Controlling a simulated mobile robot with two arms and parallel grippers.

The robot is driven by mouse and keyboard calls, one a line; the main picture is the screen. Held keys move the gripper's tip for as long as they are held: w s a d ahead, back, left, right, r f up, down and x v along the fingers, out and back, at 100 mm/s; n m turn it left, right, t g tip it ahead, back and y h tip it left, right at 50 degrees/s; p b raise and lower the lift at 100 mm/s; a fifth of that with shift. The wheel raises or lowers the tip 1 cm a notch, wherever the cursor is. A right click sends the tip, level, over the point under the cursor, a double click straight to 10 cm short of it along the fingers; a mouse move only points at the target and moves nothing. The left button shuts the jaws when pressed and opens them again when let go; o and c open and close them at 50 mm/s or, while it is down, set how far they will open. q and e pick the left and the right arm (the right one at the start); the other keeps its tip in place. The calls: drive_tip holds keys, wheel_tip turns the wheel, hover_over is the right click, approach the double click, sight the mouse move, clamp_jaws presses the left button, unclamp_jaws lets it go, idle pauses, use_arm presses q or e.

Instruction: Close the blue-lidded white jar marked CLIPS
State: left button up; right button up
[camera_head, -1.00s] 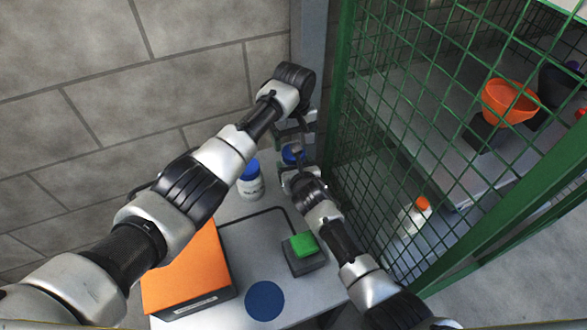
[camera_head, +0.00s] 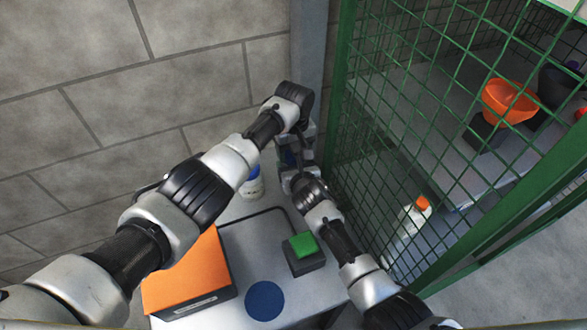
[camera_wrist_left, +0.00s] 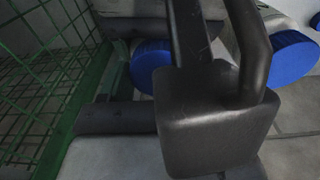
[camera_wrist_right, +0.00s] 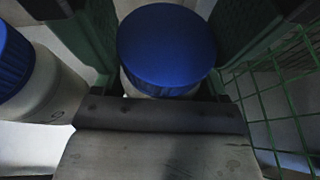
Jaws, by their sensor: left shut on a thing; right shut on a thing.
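A white jar with a blue lid (camera_head: 287,158) stands at the back of the table, mostly hidden by my grippers in the head view. In the right wrist view its blue lid (camera_wrist_right: 167,48) sits on top of the white jar (camera_wrist_right: 158,89). Its marking is hidden. My right gripper (camera_head: 290,176) is shut on this jar, with a finger on each side. My left gripper (camera_head: 297,147) is above it, shut on the blue lid.
A second blue-lidded white jar (camera_head: 253,187) stands just left; its label is unreadable. An orange-topped box (camera_head: 187,272), a green button (camera_head: 303,245) and a blue disc (camera_head: 265,300) are on the table's nearer part. A green mesh fence (camera_head: 400,150) bounds the right side.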

use_arm(q)
drive_tip(key=shift+m, duration=1.8)
drive_tip(key=shift+c, duration=0.3)
drive_tip(key=o, duration=1)
drive_tip(key=shift+r, duration=2.25)
drive_tip(key=shift+c, duration=0.3)
